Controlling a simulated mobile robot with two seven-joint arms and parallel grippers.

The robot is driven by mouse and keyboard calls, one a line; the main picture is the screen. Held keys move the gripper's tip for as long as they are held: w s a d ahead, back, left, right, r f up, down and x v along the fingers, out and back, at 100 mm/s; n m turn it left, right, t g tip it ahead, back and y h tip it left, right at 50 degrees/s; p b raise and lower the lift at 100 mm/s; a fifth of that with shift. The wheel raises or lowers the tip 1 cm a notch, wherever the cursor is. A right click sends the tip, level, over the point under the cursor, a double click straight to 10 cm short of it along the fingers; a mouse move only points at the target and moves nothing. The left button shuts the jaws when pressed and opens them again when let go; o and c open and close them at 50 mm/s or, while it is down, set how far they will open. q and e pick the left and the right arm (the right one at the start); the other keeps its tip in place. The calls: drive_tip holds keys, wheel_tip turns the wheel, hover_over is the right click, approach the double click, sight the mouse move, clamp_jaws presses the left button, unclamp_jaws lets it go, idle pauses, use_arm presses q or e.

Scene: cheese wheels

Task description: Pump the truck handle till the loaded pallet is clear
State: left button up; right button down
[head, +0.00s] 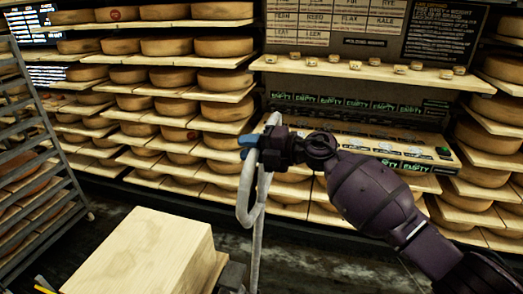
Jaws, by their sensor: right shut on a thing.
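The truck handle (246,196) is a pale grey loop on a post that runs down past the bottom edge of the head view. My right gripper (250,149) is shut on the upper part of the loop, with its blue fingertips at the bar. My right arm reaches in from the lower right. A large pale wooden block (140,252) stands left of the handle and looks like the load. The pallet under it and the truck's forks are out of view, so its height off the floor cannot be told. My left gripper is not in view.
Shelves of cheese wheels (223,47) fill the back wall behind the handle. A grey metal rack (52,150) stands at the left. A board with labels (338,28) and a lit panel (390,150) are at the back right. Dark floor (110,213) shows between load and shelves.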

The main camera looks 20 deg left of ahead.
drive_tip(key=shift+s+a+f, duration=0.15)
drive_tip(key=shift+s+f, duration=0.05)
drive_tip(key=shift+f, duration=0.5)
drive_tip(key=c, duration=1)
unclamp_jaws()
drive_tip(key=shift+o, duration=0.6)
drive_tip(key=shift+r, duration=0.15)
drive_tip(key=shift+r, duration=0.1)
drive_tip(key=d+r, duration=0.1)
drive_tip(key=d, duration=0.9)
drive_tip(key=shift+w+d+b, duration=0.3)
drive_tip(key=shift+w+b, duration=0.15)
drive_tip(key=shift+r, duration=0.15)
